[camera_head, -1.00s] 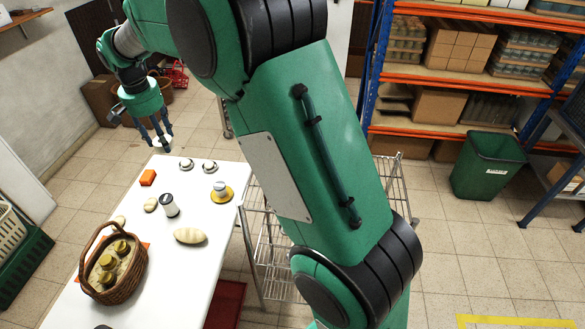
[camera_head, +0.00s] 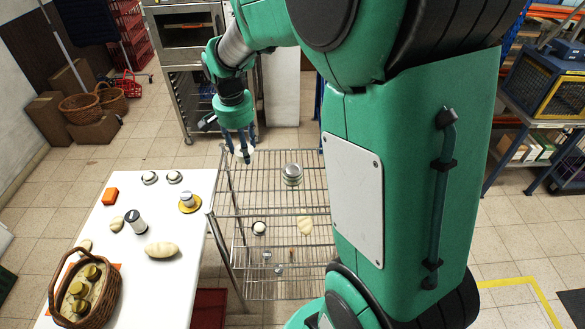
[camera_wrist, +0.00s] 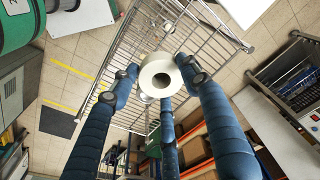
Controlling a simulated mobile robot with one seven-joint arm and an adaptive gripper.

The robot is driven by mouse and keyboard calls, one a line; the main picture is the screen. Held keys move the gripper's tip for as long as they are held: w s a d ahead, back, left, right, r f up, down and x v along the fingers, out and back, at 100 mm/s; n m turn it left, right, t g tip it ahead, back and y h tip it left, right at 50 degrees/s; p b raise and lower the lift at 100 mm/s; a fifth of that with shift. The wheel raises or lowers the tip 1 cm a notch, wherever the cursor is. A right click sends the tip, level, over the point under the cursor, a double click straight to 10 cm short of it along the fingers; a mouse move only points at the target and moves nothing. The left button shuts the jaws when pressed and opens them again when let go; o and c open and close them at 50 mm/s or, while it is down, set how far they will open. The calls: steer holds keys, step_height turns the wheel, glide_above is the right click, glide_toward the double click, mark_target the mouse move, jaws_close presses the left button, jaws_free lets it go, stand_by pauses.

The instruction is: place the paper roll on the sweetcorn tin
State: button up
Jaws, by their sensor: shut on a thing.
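My gripper (camera_head: 243,148) is shut on a white paper roll (camera_wrist: 161,76), whose round end with its hollow core shows between the blue fingers in the wrist view. In the head view the roll (camera_head: 245,153) is mostly hidden by the fingers. It is held near the back left corner of a wire rack. A silver tin with a greenish band (camera_head: 292,174) stands on the rack's top, to the right of my gripper. Its label is too small to read, so I cannot tell if it is the sweetcorn tin.
The wire rack (camera_head: 262,200) has much bare top. The white table (camera_head: 165,225) at left bears a can on a yellow saucer (camera_head: 190,209), a dark-topped jar (camera_head: 136,220), bread-like loaves and a basket of jars (camera_head: 70,275). A metal oven rack (camera_head: 190,70) stands behind.

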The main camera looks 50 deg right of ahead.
steer(key=s+d+f+m+p, duration=0.1)
steer(key=s+d+m, duration=0.15)
steer(key=s, duration=0.65)
steer(key=s+d+f+m, duration=0.15)
steer(key=s+d, duration=0.25)
steer(key=s, duration=0.5)
steer(key=shift+n, duration=0.3)
step_height(320, 180, down, 6)
steer(key=shift+s+r, duration=0.1)
steer(key=shift+r, duration=0.1)
glide_above(293, 169)
steer(key=shift+a+f+p, duration=0.15)
steer(key=shift+f+p, duration=0.3)
steer(key=shift+f, duration=0.25)
steer(key=shift+f, duration=0.1)
steer(key=shift+f, duration=1.7)
